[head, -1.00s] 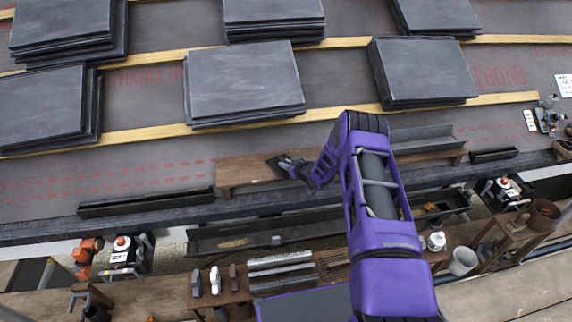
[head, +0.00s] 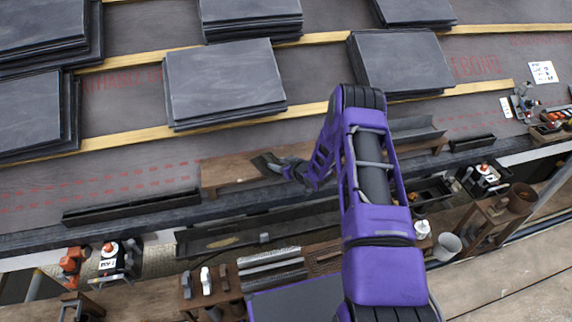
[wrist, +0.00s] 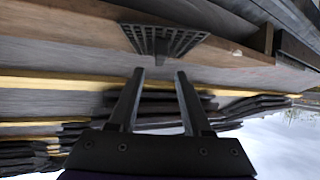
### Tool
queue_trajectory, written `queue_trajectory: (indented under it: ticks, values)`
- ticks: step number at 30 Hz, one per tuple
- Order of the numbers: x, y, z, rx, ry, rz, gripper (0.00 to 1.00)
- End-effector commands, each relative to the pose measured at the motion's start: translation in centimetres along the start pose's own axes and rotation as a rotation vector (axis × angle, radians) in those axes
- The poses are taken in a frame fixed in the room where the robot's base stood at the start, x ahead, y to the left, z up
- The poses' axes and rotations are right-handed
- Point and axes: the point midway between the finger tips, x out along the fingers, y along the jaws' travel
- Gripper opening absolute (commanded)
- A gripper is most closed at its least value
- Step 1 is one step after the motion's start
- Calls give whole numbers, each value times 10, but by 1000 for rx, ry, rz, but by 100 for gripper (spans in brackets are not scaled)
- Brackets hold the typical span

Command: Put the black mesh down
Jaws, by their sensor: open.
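The black mesh (wrist: 165,42) is a dark slotted piece. In the wrist view it lies at the edge of a brown wooden board (wrist: 85,30), just beyond my fingertips. In the head view the mesh (head: 264,162) is a small dark patch on the board (head: 222,174), beside the gripper's tip. My gripper (wrist: 160,72) is open, with a clear gap between its two fingers and nothing between them. The gripper also shows in the head view (head: 281,168), small, at the end of my purple arm. Whether a fingertip still touches the mesh cannot be told.
Stacks of dark slates (head: 224,82) rest on the roof along yellow battens (head: 140,137). A black trough (head: 130,207) lies left of the board. A bench with tools (head: 207,282) stands below the roof edge. A grey bucket (head: 446,246) is at the lower right.

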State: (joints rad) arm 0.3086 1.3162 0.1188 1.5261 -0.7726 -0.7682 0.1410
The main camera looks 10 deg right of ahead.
Motion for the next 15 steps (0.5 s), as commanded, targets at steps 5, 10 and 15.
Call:
queue_trajectory:
  ticks: [5, 10, 15]
  values:
    - [-35, 1, -1, 1, -1, 2, 49]
    - [-53, 1, 0, -1, -1, 1, 49]
    - [-58, 0, 1, 0, -1, 0, 49]
